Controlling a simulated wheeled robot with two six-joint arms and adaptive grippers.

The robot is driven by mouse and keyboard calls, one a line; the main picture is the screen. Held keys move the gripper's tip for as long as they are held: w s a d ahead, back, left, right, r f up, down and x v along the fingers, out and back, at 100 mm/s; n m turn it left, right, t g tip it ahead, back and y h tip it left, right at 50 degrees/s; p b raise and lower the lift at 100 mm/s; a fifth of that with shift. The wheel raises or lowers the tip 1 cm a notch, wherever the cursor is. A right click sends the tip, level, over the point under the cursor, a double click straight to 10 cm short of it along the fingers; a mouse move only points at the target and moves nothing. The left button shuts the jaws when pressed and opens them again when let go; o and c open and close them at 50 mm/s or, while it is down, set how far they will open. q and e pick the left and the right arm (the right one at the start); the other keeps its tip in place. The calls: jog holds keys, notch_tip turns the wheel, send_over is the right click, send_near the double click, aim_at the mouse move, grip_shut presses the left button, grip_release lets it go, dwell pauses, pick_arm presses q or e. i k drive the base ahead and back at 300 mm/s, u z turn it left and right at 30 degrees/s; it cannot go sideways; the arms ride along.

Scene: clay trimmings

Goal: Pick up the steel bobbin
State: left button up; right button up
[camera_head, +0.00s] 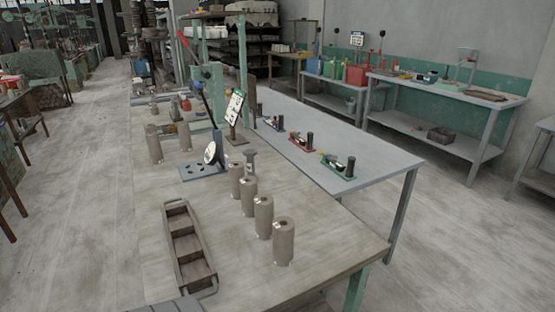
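A small dark grey spool-shaped piece (250,160) stands upright on the near wooden table, at the far end of a row of cylinders; it looks like the steel bobbin, though it is small in view. The row holds several upright grey-tan cylinders; the nearest cylinder (283,245) has a hole in its top, and the one behind it (263,218) is alike. I cannot tell their material for sure. Neither of my grippers shows in the head view.
A long compartment tray (184,250) lies left of the row on the wooden table (330,245). A lever press on a dark base (205,170) stands behind. More cylinders (154,145) stand at the back left. A grey table (375,150) adjoins on the right.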

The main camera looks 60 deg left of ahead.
aim_at(251, 154)
jog(key=i, duration=2.8)
jog(key=u, duration=1.1)
jog(key=i, duration=0.7)
jog(key=u, duration=1.6)
